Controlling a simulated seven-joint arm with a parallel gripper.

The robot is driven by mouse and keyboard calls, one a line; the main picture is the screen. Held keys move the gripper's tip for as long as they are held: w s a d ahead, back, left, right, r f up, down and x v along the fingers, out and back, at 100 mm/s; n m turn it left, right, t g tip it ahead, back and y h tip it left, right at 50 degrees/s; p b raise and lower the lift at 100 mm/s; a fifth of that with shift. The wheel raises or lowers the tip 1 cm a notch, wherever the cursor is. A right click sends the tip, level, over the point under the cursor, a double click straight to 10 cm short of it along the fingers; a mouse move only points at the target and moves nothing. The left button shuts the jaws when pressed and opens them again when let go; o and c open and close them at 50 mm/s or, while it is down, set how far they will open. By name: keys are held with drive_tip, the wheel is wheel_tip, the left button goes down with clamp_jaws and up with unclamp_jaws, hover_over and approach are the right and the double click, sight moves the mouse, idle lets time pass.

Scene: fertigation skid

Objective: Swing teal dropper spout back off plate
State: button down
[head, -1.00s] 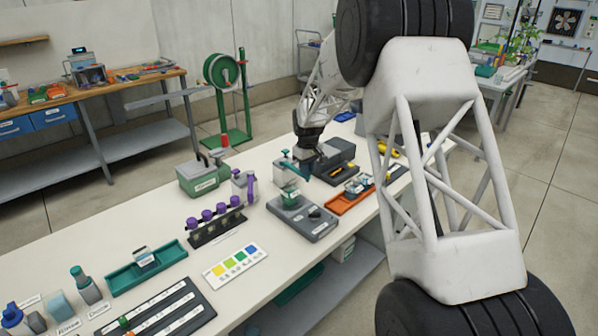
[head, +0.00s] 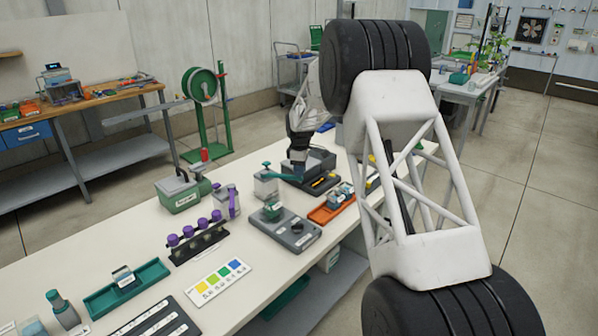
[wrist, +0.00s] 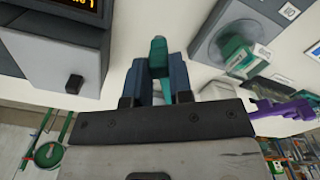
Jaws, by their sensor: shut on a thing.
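The dropper (head: 266,183) is a pale bottle with a teal top, standing behind the plate in the head view. Its teal spout (head: 286,177) reaches right from the bottle to my gripper (head: 299,168). In the wrist view my gripper (wrist: 158,85) is shut on the teal spout (wrist: 158,52), which shows between the two fingers. The grey plate (head: 296,238) carries a small teal-green vessel (head: 271,209), and the spout appears to lie behind the plate, not over it. The plate (wrist: 212,48) and vessel (wrist: 236,54) also show at upper right in the wrist view.
A dark grey box (head: 318,163) stands close behind my gripper; its lit display (wrist: 72,4) shows in the wrist view. An orange tray (head: 325,214) is right of the plate.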

drive_tip(key=c, duration=1)
unclamp_jaws()
drive_tip(key=shift+r, duration=3.9)
